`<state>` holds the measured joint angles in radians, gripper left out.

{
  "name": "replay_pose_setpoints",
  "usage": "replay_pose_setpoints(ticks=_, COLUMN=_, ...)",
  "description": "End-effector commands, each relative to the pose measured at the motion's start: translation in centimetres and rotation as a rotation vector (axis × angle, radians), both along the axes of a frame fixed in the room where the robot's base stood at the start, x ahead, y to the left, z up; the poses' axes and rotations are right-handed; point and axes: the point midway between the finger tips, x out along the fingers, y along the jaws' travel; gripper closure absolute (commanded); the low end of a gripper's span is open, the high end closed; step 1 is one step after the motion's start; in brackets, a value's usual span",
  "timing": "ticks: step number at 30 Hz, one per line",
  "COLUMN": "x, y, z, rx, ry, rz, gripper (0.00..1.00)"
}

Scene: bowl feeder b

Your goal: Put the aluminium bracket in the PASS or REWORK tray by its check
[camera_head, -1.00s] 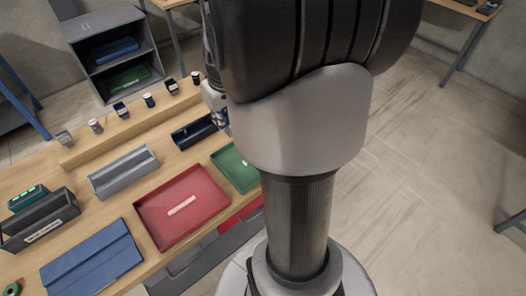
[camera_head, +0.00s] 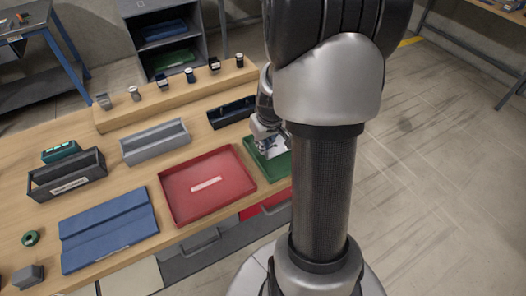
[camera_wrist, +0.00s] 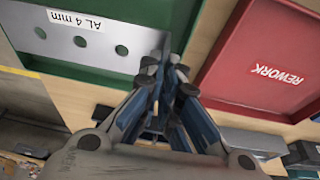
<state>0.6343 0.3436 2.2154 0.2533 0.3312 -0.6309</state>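The aluminium bracket (camera_wrist: 88,38) is a grey plate with holes and an "AL 4 mm" label, upside down in the wrist view. It lies across the green tray (camera_wrist: 182,15); I cannot tell whether it touches the floor of it. My gripper (camera_wrist: 168,62) is at the bracket's right edge, its fingers close together and apparently shut on it. In the head view my gripper (camera_head: 268,140) is over the green tray (camera_head: 270,172), partly hidden by my column. The red tray (camera_head: 230,193), marked REWORK in the wrist view (camera_wrist: 240,75), is empty.
A blue folded panel (camera_head: 110,228), a grey open bin (camera_head: 155,142), a dark box (camera_head: 68,177) and a dark bin (camera_head: 232,112) share the bench. Several small items stand on a raised wooden ledge (camera_head: 175,95). A grey shelf (camera_head: 160,35) stands behind.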

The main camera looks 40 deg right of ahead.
Motion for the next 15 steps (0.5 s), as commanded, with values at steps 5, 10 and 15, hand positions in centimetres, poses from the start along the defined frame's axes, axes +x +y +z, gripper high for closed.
replay_pose_setpoints(ticks=5, x=-0.1, y=0.1, z=-3.1, rx=0.003, ry=0.002, rz=0.0, gripper=1.0)
replay_pose_setpoints(ticks=10, x=0.0, y=0.0, z=-3.1, rx=0.0, ry=0.0, rz=0.0, gripper=1.0)
replay_pose_setpoints(ticks=15, x=0.0, y=0.0, z=-3.2, rx=0.0, ry=0.0, rz=0.0, gripper=1.0)
